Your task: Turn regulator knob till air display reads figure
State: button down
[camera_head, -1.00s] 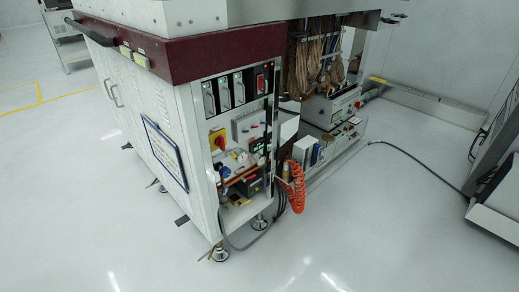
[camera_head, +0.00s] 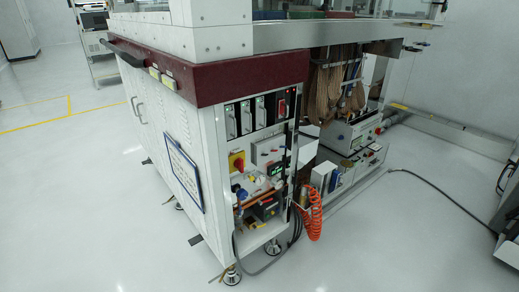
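The test handler (camera_head: 212,125) is a white cabinet with a dark red band near its top. Its open end panel holds several switches and, lower down, pneumatic parts. A small dark display with green digits (camera_head: 275,170) sits on this panel; its figure is too small to read. A blue round part (camera_head: 241,194) sits left of and below the display; I cannot tell whether it is the regulator knob. My gripper is not in view.
A coiled orange hose (camera_head: 314,212) and dark cables hang by the panel's right edge. A grey cable (camera_head: 425,180) lies on the floor at the right. The white floor (camera_head: 385,250) in front is clear. A cart (camera_head: 97,45) stands at the back left.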

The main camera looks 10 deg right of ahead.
aim_at(242, 194)
jog(key=i+l+z, duration=0.15)
jog(key=i, duration=0.85)
